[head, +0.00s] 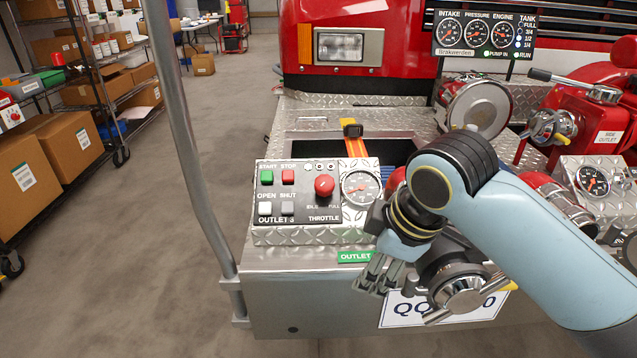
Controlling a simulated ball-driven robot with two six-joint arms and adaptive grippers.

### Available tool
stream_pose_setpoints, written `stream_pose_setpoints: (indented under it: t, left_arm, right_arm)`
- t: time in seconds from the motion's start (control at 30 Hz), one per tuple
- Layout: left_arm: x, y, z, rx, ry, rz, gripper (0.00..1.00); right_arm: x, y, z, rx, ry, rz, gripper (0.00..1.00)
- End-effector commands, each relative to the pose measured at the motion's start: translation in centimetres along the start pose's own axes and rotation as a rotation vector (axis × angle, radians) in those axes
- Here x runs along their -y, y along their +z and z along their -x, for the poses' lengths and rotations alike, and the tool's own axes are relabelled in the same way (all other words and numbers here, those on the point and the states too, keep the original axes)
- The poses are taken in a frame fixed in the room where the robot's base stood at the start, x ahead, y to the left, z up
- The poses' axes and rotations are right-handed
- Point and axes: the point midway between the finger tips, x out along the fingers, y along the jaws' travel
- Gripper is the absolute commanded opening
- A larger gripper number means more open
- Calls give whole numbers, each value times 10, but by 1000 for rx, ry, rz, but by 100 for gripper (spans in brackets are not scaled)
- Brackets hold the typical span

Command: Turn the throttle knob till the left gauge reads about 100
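The red throttle knob (324,186) sits on the black outlet 3 panel (297,213), above the THROTTLE label with its IDLE and FULL marks. A round white-faced gauge (361,188) is at the right of this panel; its reading is too small to tell. Another gauge (593,181), dark-faced, is on a panel at the far right. My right gripper (374,275) hangs below and right of the knob, in front of the bumper, apart from the knob. Its fingers point down, and I cannot tell whether they are open. My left gripper is not in view.
Green START (266,177) and red STOP (288,177) buttons are left of the knob. A capped outlet (462,287) lies beside my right gripper. A vertical grey pole (186,140) stands left of the panel. A three-gauge display (484,34) is at the back.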

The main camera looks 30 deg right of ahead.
Motion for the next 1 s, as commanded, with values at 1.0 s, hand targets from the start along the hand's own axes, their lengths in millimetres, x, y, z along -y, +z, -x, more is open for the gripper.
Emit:
stream_pose_setpoints:
  t: [1.0]
  left_arm:
    - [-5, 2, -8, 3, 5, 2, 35]
  right_arm:
    - [-182, -104, -72, -83, 106, 827, 64]
